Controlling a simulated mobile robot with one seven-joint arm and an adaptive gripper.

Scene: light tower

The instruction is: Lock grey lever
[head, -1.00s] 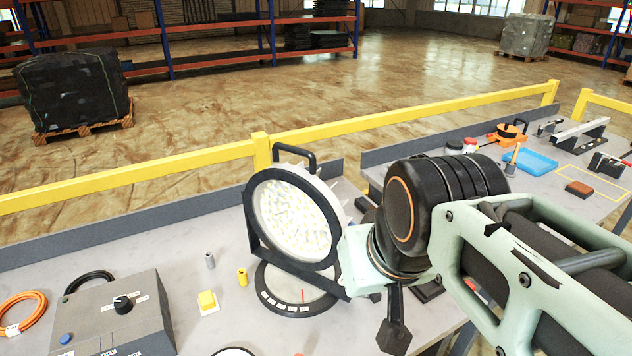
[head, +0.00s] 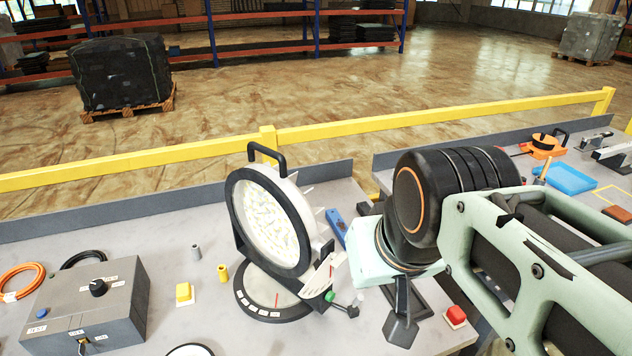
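The light tower's round lamp (head: 270,222) stands in a dark bracket on a round base (head: 262,300) with a scale and a red mark. On its right side are a pale scale plate (head: 322,272), a green knob (head: 330,296) and a short grey lever (head: 344,308) with a dark end. My gripper (head: 402,325) hangs to the right of the lever, pointing down and apart from it. Its fingers overlap in this view, so its opening is unclear. I see nothing held in it. My wrist hides part of the table behind it.
A blue item (head: 337,226) lies behind the lamp. A red-topped button (head: 455,316) sits right of my gripper. A yellow rail (head: 160,154) runs behind the table.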

